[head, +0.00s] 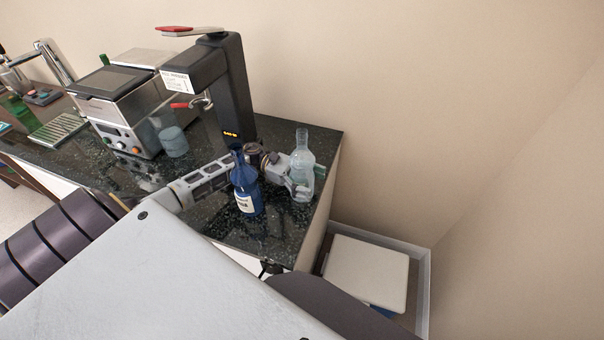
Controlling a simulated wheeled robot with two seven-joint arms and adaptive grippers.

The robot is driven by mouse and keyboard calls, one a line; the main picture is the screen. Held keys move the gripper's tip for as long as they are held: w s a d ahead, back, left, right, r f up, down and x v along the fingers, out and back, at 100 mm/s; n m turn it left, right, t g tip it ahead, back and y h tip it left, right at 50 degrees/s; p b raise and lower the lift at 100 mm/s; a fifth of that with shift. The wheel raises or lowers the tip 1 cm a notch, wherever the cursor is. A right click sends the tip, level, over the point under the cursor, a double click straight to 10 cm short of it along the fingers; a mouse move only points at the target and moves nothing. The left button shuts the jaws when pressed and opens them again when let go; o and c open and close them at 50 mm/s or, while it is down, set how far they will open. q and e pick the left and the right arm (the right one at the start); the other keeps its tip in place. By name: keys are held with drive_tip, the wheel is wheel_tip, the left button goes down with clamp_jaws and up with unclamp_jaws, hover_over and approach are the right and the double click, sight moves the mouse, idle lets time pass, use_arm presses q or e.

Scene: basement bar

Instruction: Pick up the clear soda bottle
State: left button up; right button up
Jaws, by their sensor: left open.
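The clear soda bottle (302,155) stands upright near the right end of the dark speckled counter (277,238). My left gripper (292,181) is open at the bottle's left side, low on its body. A fingertip overlaps the bottle's lower part in the picture. I cannot tell whether the fingers touch it or reach around it. My left arm comes in low over the counter from the left and passes behind a blue bottle (245,185), which hides part of the arm near the wrist. My right gripper is not in view.
A black tap machine (235,85) with a red handle and a steel appliance (115,105) stand behind my arm. A clear jar (173,142) is beside the appliance. The counter ends just right of the clear bottle. A bin (423,290) with a pale lid stands below, against the wall.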

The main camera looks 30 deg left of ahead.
sight(310, 156)
use_arm(q)
drive_tip(key=shift+c, duration=0.3)
drive_tip(key=c, duration=1.4)
drive_tip(key=shift+r, duration=0.1)
clamp_jaws()
drive_tip(key=shift+r+b, duration=0.8)
drive_tip(key=shift+r, duration=4.2)
